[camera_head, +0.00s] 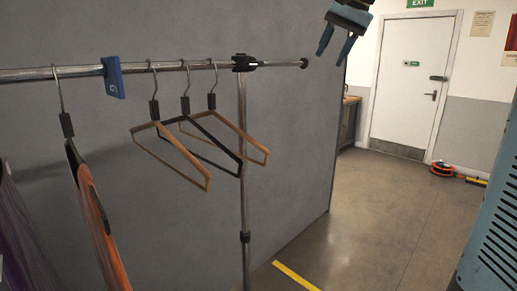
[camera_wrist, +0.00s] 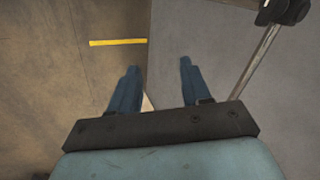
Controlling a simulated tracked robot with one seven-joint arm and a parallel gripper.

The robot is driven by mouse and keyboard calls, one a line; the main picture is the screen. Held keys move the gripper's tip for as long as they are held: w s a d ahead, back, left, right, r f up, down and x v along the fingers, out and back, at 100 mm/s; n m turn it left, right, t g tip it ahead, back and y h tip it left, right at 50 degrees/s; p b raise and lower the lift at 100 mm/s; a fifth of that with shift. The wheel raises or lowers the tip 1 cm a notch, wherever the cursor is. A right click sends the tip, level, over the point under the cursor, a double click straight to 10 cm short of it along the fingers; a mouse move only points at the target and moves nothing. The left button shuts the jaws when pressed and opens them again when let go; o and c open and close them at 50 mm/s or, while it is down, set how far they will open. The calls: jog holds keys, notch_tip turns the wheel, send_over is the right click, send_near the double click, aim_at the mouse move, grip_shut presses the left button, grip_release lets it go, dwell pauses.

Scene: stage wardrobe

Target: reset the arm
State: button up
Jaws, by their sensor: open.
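My gripper (camera_head: 337,38) hangs at the top of the head view, to the right of the clothes rail's end, with its fingers pointing down. It is open and empty, with a clear gap between the two blue fingers. In the wrist view my gripper (camera_wrist: 158,88) also shows spread fingers with only floor and grey panel beyond them. It touches nothing that I can see. The rest of my arm is out of the head view.
A metal clothes rail (camera_head: 280,64) carries several hangers, a blue divider (camera_head: 113,77) and garments (camera_head: 103,240) at left. A grey partition (camera_head: 300,130) stands behind. Yellow tape (camera_head: 296,276) marks the floor. Open floor (camera_head: 395,215) leads to a white door (camera_head: 411,85).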

jog(key=s+d+f+n+t+h, duration=0.1)
jog(key=s+d+f+n+h, duration=0.1)
jog(key=s+f, duration=1)
jog(key=s+d+f+n+t+h, duration=0.1)
jog(key=s+d+f+n, duration=0.2)
jog(key=s+f, duration=1)
jog(key=shift+f+h, duration=0.4)
jog(key=shift+f, duration=0.2)
